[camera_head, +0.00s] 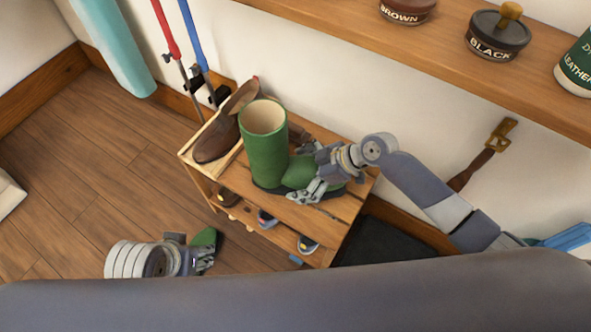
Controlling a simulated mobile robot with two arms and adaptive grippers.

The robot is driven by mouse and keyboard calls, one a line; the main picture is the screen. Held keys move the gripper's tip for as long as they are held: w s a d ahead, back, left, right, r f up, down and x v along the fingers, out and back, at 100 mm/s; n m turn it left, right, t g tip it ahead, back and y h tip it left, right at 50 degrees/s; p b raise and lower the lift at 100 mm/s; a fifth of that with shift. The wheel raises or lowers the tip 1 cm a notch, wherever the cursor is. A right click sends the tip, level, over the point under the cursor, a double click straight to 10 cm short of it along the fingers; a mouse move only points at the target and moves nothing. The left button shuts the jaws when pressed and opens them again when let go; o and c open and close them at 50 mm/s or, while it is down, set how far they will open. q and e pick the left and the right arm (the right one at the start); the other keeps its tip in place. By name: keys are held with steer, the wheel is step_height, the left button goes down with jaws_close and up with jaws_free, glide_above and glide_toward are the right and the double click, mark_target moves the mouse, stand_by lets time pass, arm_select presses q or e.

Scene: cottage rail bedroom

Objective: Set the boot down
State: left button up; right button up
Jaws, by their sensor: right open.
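A tall green boot (264,150) stands upright on the slatted top of a wooden shoe rack (312,228), its open shaft up and its toe pointing right. My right gripper (304,175) is open around the foot end of the boot, one finger on the near side and the other towards the wall. Whether the fingers touch the boot I cannot tell. My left gripper (204,252) is low, left of the rack, over the floor. A small green piece (205,238) shows at its tip; what it belongs to and the jaw state are unclear.
A brown shoe (222,125) sits in the rack's left tray, close beside the boot. More footwear is on the lower shelf. A wall shelf (430,50) with polish tins overhangs at upper right. A dark mat (385,242) lies right of the rack. The left floor is mostly clear.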

mark_target(305, 166)
steer(key=c, duration=1.3)
steer(key=shift+r, duration=0.1)
steer(key=shift+c, duration=0.9)
steer(key=shift+r, duration=0.1)
steer(key=shift+r, duration=0.5)
step_height(305, 166, up, 2)
steer(key=shift+r+p, duration=0.2)
steer(key=shift+p, duration=0.4)
arm_select(q)
steer(key=s+f+p+x, duration=0.1)
steer(key=s+p+x, duration=0.2)
steer(key=x, duration=0.9)
steer(key=shift+w+f+g, duration=0.2)
steer(key=shift+f+g, duration=0.15)
steer(key=shift+g, duration=0.05)
arm_select(e)
steer(key=s+a, duration=0.3)
steer(key=s, duration=0.4)
steer(key=s+a+r, duration=0.1)
steer(key=s+a, duration=0.2)
steer(key=s, duration=0.4)
steer(key=shift+s+a+r, duration=0.2)
steer(key=shift+s+r, duration=0.05)
steer(key=shift+s, duration=0.1)
